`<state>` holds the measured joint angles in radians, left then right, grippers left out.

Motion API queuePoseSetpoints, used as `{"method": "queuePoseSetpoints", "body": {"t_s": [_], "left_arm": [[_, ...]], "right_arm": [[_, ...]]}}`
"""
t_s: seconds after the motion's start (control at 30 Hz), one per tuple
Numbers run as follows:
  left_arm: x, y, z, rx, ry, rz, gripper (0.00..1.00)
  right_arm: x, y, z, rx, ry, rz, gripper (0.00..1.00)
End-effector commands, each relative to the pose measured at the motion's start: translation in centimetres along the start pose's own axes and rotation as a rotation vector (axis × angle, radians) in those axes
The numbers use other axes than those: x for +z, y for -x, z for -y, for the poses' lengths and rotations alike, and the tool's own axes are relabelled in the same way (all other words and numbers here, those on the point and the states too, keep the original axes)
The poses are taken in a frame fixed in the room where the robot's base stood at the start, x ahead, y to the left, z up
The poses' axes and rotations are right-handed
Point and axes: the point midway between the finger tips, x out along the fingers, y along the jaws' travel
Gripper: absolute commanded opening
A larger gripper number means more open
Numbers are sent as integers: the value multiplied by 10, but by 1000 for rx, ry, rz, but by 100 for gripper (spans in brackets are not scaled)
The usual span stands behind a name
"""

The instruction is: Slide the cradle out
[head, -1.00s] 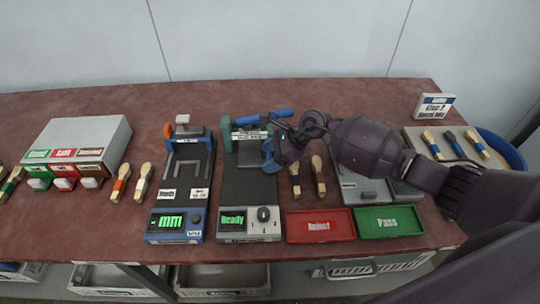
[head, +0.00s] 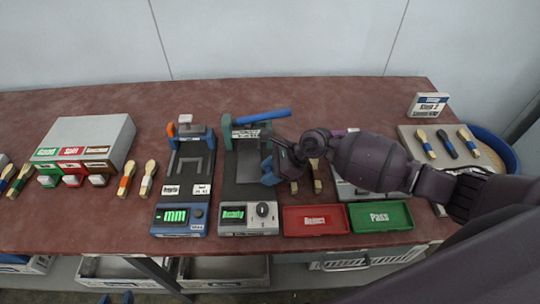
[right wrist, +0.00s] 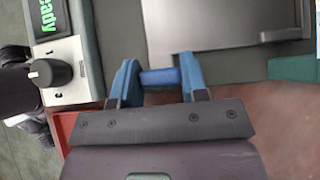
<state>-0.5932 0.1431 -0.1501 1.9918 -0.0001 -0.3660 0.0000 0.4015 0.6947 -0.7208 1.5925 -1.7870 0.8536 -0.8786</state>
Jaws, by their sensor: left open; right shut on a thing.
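The press (head: 227,130) is green and grey, with a blue lever (head: 265,115) and a front panel (head: 235,214) reading Ready. The cradle (head: 248,162) is a grey plate on the press bed, below the press head; it shows as a pale metal plate in the right wrist view (right wrist: 205,22). My right gripper (right wrist: 158,78) is shut on the cradle's blue handle bar (right wrist: 160,77), at the cradle's right side in the head view (head: 270,166). Two blue tips of my left gripper (head: 115,298) show apart, empty, at the bottom edge.
A red Reject tray (head: 315,221) and green Pass tray (head: 380,217) lie to the right of the press. The blue gauge (head: 182,188) stands to its left. Brushes (head: 317,178) lie under my right arm. A knob (right wrist: 50,72) is near the right gripper.

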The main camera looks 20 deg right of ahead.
Motion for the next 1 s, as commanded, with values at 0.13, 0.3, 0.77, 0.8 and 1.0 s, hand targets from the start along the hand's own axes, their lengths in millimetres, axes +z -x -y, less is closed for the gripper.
{"method": "queuePoseSetpoints", "body": {"t_s": [0.13, 0.3, 0.77, 0.8, 1.0], "left_arm": [[-11, 5, 1, -1, 0, -7, 43], [-9, 6, 1, -2, 1, -1, 43], [-1, 9, 2, -3, 2, 15, 43], [-2, 9, 2, -3, 2, 14, 43], [-5, 7, 2, -2, 2, 7, 43]], "right_arm": [[2, 2, -15, 0, 1, 0, 0], [0, 0, -19, 0, 1, 1, 0], [0, 0, -18, 0, 0, 1, 66], [0, 0, -18, 0, 0, 1, 66], [0, 3, -18, 0, 0, 1, 66]]}}
